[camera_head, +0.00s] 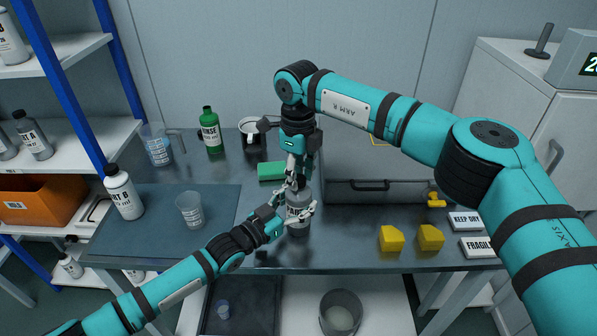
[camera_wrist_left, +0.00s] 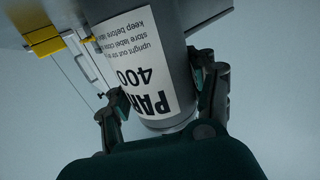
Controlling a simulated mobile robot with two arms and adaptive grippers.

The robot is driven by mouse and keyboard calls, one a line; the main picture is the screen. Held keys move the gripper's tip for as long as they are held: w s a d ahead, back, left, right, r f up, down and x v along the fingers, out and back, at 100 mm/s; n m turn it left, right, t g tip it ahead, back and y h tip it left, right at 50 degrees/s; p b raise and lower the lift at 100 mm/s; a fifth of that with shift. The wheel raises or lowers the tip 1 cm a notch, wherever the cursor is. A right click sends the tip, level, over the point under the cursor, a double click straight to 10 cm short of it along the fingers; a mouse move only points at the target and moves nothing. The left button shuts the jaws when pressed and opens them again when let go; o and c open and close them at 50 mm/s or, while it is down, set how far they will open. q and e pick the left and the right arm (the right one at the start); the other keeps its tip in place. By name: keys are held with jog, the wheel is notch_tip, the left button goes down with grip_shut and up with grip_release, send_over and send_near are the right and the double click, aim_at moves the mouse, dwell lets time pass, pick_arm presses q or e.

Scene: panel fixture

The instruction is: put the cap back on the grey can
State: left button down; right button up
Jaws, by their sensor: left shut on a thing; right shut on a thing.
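The grey can (camera_head: 298,197) stands near the front edge of the dark table, with a white label on its side. My left gripper (camera_head: 299,214) is shut on the can around its middle. In the left wrist view the can (camera_wrist_left: 172,30) sits between the two fingers, its label print upside down. My right gripper (camera_head: 296,174) reaches down from above, directly over the can's top, shut on what seems to be the cap. The cap is largely hidden by the fingers. I cannot tell whether it touches the can.
A green sponge (camera_head: 271,171) and a dark mug (camera_head: 252,134) lie behind the can. A grey toolbox (camera_head: 380,192) stands to the right, with yellow blocks (camera_head: 391,238) in front. A clear beaker (camera_head: 190,210) and white bottle (camera_head: 123,193) stand on the left mat (camera_head: 160,236).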

jog(key=m, duration=0.6)
jog(key=shift+m, duration=0.4)
jog(key=m, duration=2.2)
jog(key=shift+m, duration=0.4)
jog(key=m, duration=0.6)
jog(key=o, duration=0.7)
